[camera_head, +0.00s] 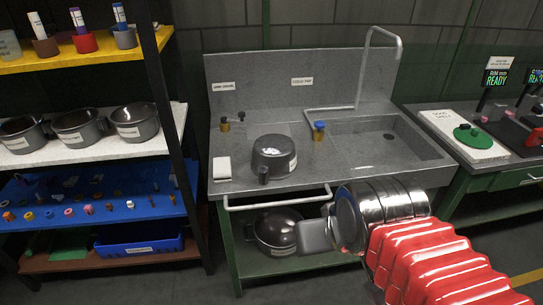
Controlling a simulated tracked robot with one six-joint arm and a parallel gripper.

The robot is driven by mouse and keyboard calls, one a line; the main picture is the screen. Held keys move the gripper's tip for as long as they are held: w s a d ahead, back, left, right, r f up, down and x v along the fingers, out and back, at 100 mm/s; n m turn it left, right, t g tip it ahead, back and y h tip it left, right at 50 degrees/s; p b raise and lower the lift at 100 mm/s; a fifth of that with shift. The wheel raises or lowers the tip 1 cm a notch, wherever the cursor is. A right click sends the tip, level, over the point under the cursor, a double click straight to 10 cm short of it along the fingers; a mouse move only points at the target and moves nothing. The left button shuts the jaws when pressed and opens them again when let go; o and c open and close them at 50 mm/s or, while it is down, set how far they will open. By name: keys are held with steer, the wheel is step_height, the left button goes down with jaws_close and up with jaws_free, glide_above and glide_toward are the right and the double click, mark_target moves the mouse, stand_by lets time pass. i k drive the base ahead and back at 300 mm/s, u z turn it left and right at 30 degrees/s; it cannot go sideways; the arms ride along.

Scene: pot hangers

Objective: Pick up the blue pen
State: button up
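Three small cups stand on the yellow top shelf at the upper left, each with an upright pen-like object in it. The left one (36,22) is white with a dark blue-purple marking. The right one (119,14) also looks white and blue. My gripper (312,236) is at the lower middle, in front of the sink bench and far from the cups. It shows as a grey block, and its finger opening cannot be made out.
A grey sink bench (235,95) holds an upturned dark pot (273,156); another pot (278,231) is below. Dark pots stand on the white shelf (60,158). A blue shelf (130,207) holds small parts. A black post (160,90) borders the shelves. A workbench is at right.

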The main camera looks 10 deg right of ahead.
mark_target(118, 9)
steer(key=z, duration=0.05)
steer(key=i, duration=1)
steer(key=u, duration=0.05)
